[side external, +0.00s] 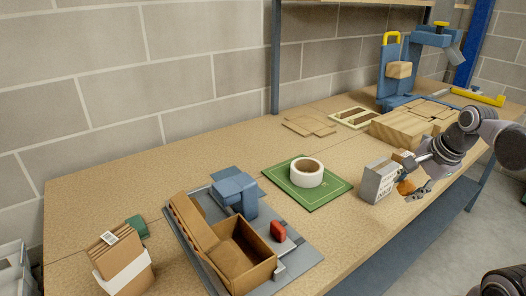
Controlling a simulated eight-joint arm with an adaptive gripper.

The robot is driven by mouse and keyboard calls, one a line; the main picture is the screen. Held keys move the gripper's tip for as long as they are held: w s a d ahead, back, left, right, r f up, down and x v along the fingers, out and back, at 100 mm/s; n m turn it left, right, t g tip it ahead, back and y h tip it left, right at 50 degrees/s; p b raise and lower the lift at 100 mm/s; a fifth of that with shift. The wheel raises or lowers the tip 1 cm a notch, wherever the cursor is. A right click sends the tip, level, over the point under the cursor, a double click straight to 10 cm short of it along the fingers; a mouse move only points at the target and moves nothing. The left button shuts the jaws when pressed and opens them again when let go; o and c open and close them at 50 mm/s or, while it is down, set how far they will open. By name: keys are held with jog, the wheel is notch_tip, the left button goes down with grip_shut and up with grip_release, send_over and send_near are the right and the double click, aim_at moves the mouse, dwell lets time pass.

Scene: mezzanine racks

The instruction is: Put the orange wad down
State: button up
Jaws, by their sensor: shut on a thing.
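The orange wad (405,187) shows as a small orange-brown lump at the right front of the workbench. My gripper (412,184) is shut on it, with dark fingers around it. The wad is near the bench's front edge, just right of a grey box with a printed face. I cannot tell whether the wad touches the bench top or the box. My fingers hide part of it.
The grey box (375,184) stands close left of my gripper. A white tape roll (307,173) sits on a green mat (336,194). An open cardboard box (246,252) is front left. Bare bench lies between mat and grey box.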

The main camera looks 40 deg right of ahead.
jog(key=shift+d+r, duration=0.2)
jog(key=shift+d, duration=0.05)
jog(key=w+d+r, duration=0.1)
jog(key=w+d, duration=0.2)
jog(key=d, duration=0.1)
jog(key=w+d+r, duration=0.1)
jog(key=w+d, duration=0.2)
jog(key=w+d+r, duration=0.2)
jog(key=w+d, duration=0.1)
jog(key=d, duration=0.1)
jog(key=shift+w+d, duration=0.1)
jog(key=shift+d, duration=0.2)
jog(key=w+d+f, duration=0.2)
jog(key=w+d, duration=0.2)
jog(key=d, duration=0.4)
jog(key=w+d+f, duration=0.2)
jog(key=w+d, duration=0.2)
jog(key=d, duration=0.4)
jog(key=shift+m, duration=0.3)
jog(key=w+a+f, duration=0.1)
jog(key=w+f, duration=0.1)
jog(key=w, duration=0.1)
jog(key=w+a+f, duration=0.2)
jog(key=w, duration=0.1)
jog(key=w+a+f, duration=0.2)
jog(key=w, duration=0.1)
jog(key=shift+w+f, duration=0.3)
jog(key=shift+f, duration=0.05)
jog(key=shift+w+f, duration=0.1)
jog(key=shift+f, duration=2)
